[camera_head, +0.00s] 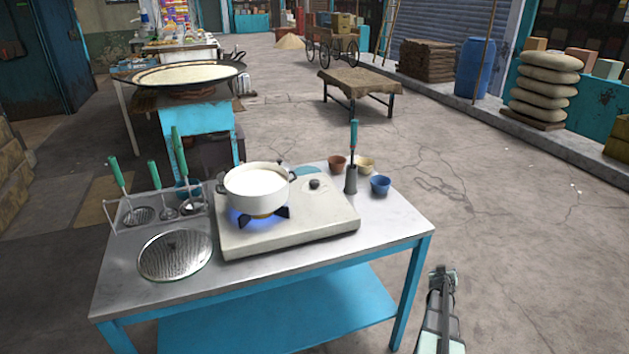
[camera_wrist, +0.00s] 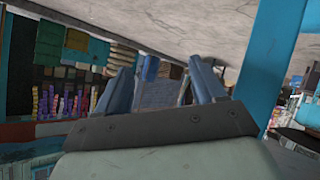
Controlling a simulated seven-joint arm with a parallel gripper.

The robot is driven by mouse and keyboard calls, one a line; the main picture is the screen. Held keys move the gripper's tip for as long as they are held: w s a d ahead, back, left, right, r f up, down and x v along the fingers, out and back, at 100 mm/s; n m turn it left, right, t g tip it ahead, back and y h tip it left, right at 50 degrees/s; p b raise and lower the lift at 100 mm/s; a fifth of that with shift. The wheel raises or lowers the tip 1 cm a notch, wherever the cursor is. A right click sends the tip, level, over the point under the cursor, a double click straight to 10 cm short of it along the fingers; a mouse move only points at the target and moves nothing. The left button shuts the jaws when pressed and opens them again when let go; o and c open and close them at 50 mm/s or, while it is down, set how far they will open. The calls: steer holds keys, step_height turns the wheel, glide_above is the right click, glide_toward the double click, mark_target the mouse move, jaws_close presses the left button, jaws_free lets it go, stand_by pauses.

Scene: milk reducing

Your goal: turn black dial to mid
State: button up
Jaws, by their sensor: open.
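The black dial (camera_head: 314,184) sits on the top right part of the cream stove (camera_head: 300,222) in the head view. A white pot (camera_head: 256,193) of milk stands on the burner, with a blue flame under it. My gripper (camera_head: 443,273) is to the right of the table, well apart from the dial and holding nothing. In the wrist view my gripper (camera_wrist: 160,75) shows two fingers spread apart. The dial is not visible in the wrist view, and its pointer is too small to read.
The steel table (camera_head: 395,228) has blue legs. A cup with a green-handled tool (camera_head: 351,178) and small bowls, one blue (camera_head: 380,185), stand right of the stove. A ladle rack (camera_head: 155,212) and round strainer (camera_head: 175,255) are at left. Open floor lies right of the table.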

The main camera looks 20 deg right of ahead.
steer(key=w+d+r+m+t+h, duration=0.1)
steer(key=w+d+r+t+h, duration=0.15)
steer(key=d+r, duration=1.75)
steer(key=w+a+r+m+g+y, duration=0.1)
steer(key=w+a+r+m+g, duration=0.3)
steer(key=w+r, duration=0.75)
steer(key=w+a+r+m+g+y, duration=0.1)
steer(key=w+a+r+m, duration=0.2)
steer(key=w+a+r, duration=0.85)
steer(key=w+a+r+m+g+y, duration=0.1)
steer(key=w+a+r+m+y, duration=0.15)
steer(key=w+a+r, duration=0.95)
steer(key=w+a+r+g+y, duration=0.1)
steer(key=w+a+r+y, duration=0.15)
steer(key=a+r, duration=0.45)
steer(key=g+y, duration=0.3)
steer(key=y, duration=0.2)
glide_above(314, 181)
step_height(314, 181, down, 19)
steer(key=shift+n, duration=0.35)
step_height(314, 181, down, 13)
steer(key=shift+d+r, duration=0.1)
